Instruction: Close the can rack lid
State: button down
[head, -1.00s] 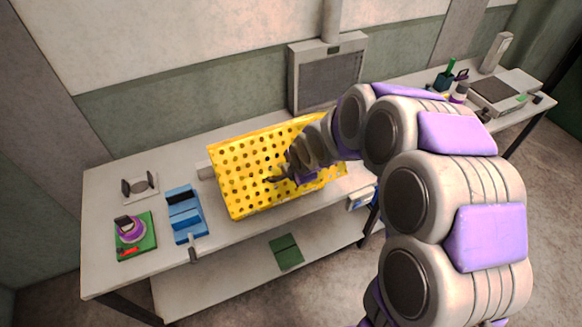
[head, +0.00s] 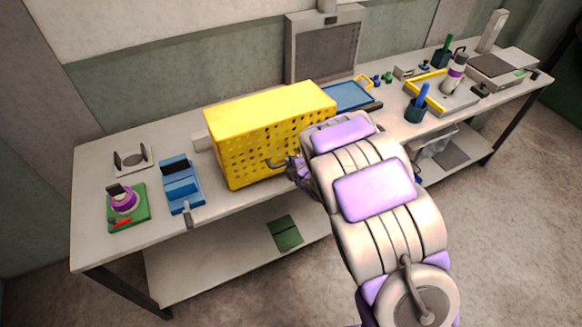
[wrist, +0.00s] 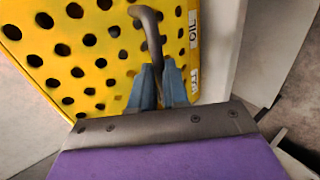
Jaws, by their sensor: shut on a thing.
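The can rack is a yellow box (head: 245,150) with a perforated front, standing on the workbench in the head view. Its yellow top is a flat plain face. The perforated panel (wrist: 80,55) hangs down over the front and fills the left of the wrist view. A dark bent handle (wrist: 150,30) sticks out of that panel. My gripper (wrist: 163,80) has its blue fingers shut on the handle. In the head view my gripper (head: 292,168) is at the lower front of the rack, partly hidden by my arm. The rack's inside is hidden.
A blue block holder (head: 180,185) and a green tray (head: 127,207) with a purple-ringed item stand left of the rack. A blue tray (head: 348,96), a dark cup with a blue tool (head: 418,108) and a yellow-edged tray (head: 440,95) lie right. A lower shelf holds a green mat (head: 285,233).

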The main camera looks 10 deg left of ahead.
jog(key=shift+s+d+f+b, duration=0.1)
jog(key=shift+f+b, duration=0.5)
jog(key=shift+f, duration=0.6)
jog(key=shift+s+d+f+b, duration=0.1)
jog(key=shift+f+b, duration=0.5)
jog(key=shift+f, duration=0.65)
jog(key=c, duration=1.2)
grip_release()
jog(key=shift+o, duration=0.4)
jog(key=shift+w+a, duration=0.15)
jog(key=shift+w, duration=0.05)
jog(key=shift+w+a+r, duration=0.2)
jog(key=shift+w+r, duration=0.05)
jog(key=shift+r, duration=0.05)
jog(key=shift+w+a+r, duration=0.1)
jog(key=shift+w+r, duration=0.05)
jog(key=shift+r, duration=0.1)
jog(key=shift+r, duration=0.15)
